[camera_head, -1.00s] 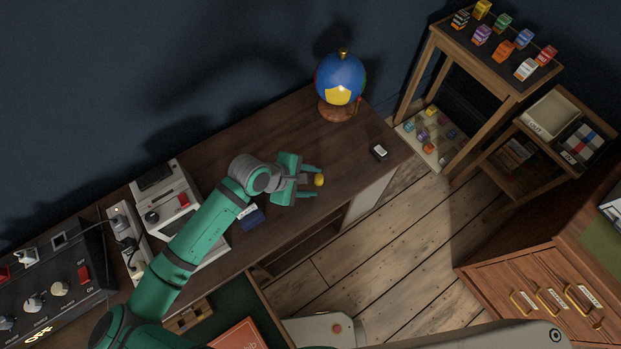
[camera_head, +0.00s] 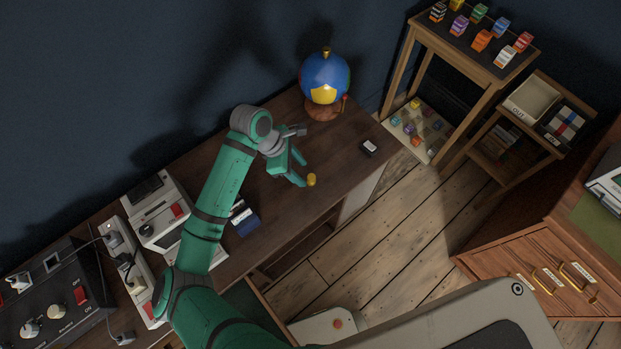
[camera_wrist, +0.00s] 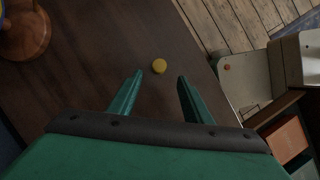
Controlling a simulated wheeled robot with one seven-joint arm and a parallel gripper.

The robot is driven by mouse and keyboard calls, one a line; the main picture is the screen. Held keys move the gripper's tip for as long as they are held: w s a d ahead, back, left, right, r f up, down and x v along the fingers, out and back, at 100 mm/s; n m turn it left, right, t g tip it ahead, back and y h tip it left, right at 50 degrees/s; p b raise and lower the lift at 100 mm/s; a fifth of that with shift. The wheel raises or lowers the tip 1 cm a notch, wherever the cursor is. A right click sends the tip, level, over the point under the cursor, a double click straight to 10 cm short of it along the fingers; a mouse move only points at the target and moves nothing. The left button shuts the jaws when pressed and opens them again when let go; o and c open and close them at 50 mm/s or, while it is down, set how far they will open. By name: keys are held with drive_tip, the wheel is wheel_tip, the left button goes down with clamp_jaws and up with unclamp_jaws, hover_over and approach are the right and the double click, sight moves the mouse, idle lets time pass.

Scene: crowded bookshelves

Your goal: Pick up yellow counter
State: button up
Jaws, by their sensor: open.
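The yellow counter (camera_head: 311,180) is a small round yellow piece on the dark wooden desk (camera_head: 345,180), near its front edge. In the wrist view the counter (camera_wrist: 159,66) lies just beyond the fingertips, roughly between the lines of the two fingers. My gripper (camera_head: 304,171) is open and empty, with its fingers pointing toward the counter. The gripper also shows in the wrist view (camera_wrist: 160,74), its two green fingers spread apart. The counter looks clear of both fingers in the wrist view.
A globe (camera_head: 325,80) stands at the desk's back right. A small black-and-white item (camera_head: 369,147) lies right of the counter. A dark blue item (camera_head: 245,222) lies to the left. The desk around the counter is clear. A shelf stand (camera_head: 475,62) is beyond the desk's right end.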

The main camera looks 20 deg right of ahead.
sight(308, 177)
drive_tip(key=shift+x, duration=3.1)
drive_tip(key=shift+d+r, duration=0.1)
drive_tip(key=shift+d, duration=0.05)
drive_tip(key=c, duration=1.1)
